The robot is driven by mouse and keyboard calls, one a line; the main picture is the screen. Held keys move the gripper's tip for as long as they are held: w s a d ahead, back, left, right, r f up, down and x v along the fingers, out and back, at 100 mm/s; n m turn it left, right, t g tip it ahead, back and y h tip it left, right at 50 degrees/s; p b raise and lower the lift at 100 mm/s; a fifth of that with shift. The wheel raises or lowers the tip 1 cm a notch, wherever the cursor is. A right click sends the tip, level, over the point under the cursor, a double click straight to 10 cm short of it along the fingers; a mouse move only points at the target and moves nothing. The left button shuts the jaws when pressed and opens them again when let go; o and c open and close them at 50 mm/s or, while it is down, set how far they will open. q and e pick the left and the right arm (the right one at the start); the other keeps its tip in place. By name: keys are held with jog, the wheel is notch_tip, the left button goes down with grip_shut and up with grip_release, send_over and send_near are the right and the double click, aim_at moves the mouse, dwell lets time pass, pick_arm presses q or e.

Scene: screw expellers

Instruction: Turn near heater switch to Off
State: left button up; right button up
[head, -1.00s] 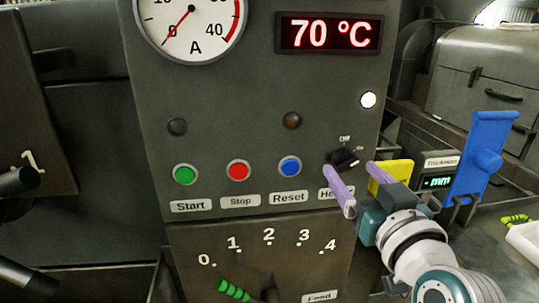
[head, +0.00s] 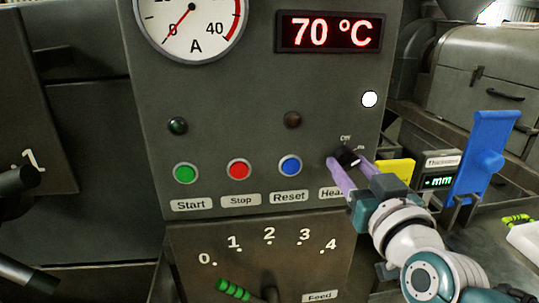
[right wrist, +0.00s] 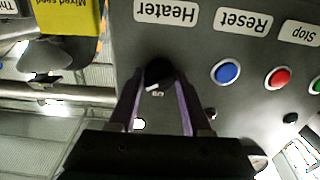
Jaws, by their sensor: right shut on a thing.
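The near heater switch is a black knob (head: 347,157) on the grey panel above the Heater label. Off is printed above it and a second, partly covered mark lies to its upper right. My right gripper (head: 347,162) has its purple fingers on either side of the knob, shut on it. The right wrist view, upside down, shows the knob (right wrist: 158,72) between the fingertips, with a white mark on its lower left edge. Its exact pointing is hard to tell. My left gripper is not in view.
Start (head: 186,173), Stop (head: 238,169) and Reset (head: 290,166) buttons sit left of the knob. A white lamp (head: 369,99) glows above it, below a 70 °C display (head: 329,33). A yellow label (head: 397,172) and a blue part (head: 480,155) stand to the right.

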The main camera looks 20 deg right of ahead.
grip_shut()
jog(key=shift+n, duration=0.3)
jog(key=n+p, duration=0.1)
jog(key=n, duration=0.2)
jog(key=shift+n, duration=0.3)
jog(key=n, duration=0.4)
jog(key=shift+d+n, duration=0.1)
jog(key=shift+n, duration=2)
jog(key=o, duration=0.9)
grip_release()
jog(key=shift+s, duration=0.1)
